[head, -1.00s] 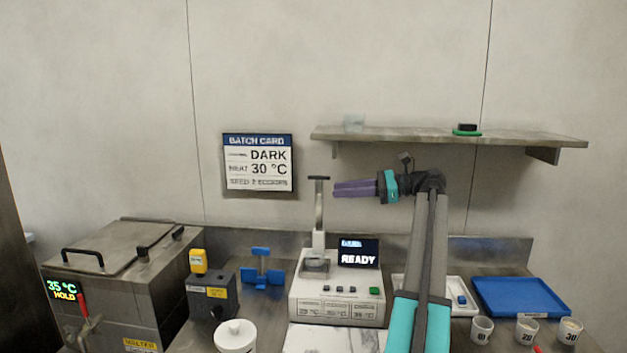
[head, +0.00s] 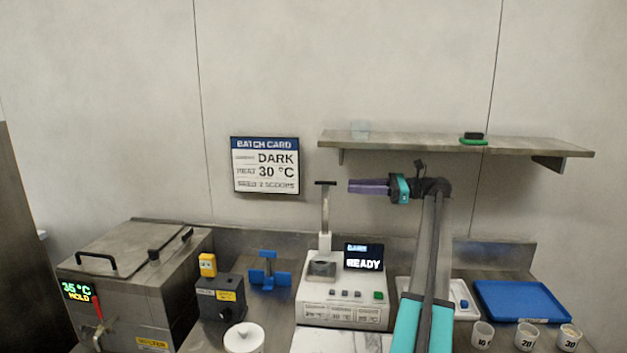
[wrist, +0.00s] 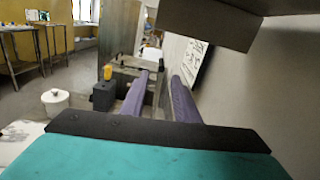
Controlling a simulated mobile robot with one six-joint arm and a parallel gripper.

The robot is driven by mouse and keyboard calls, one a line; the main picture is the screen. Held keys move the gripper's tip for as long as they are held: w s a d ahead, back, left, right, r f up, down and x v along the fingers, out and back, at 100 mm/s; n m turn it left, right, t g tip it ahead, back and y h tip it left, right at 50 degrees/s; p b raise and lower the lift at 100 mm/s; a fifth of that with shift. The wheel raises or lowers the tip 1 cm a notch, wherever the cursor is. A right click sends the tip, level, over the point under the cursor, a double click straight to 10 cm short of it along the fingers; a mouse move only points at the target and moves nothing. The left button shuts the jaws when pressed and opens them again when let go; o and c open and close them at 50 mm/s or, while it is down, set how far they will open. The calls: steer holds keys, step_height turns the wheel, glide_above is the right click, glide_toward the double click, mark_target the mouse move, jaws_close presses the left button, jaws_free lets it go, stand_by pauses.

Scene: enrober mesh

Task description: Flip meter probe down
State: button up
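The meter (head: 345,298) is a white box on the bench with a dark screen reading READY. Its probe (head: 325,212) is a thin grey arm with a dark crossbar on top, standing upright above the meter's left side. My gripper (head: 349,187) has purple fingers pointing left, level with the probe's top and just right of it in the head view. A small gap shows between them in the picture. In the wrist view my gripper (wrist: 160,75) has its two fingers apart with nothing seen between them. I cannot clearly make out the probe there.
A wall shelf (head: 400,145) hangs close above my gripper. The steel melter (head: 130,290), a grey box with a yellow top piece (head: 208,265), a blue stand (head: 268,272) and a white tub (head: 243,340) are left. A blue tray (head: 520,300) and several cups are right.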

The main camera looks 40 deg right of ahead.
mark_target(322, 184)
steer(key=shift+d, duration=0.15)
stand_by(0.3)
steer(key=p+x, duration=0.2)
steer(key=x, duration=1.2)
steer(key=shift+d+p, duration=0.1)
steer(key=shift+p, duration=0.3)
steer(key=shift+c, duration=0.3)
jaws_close()
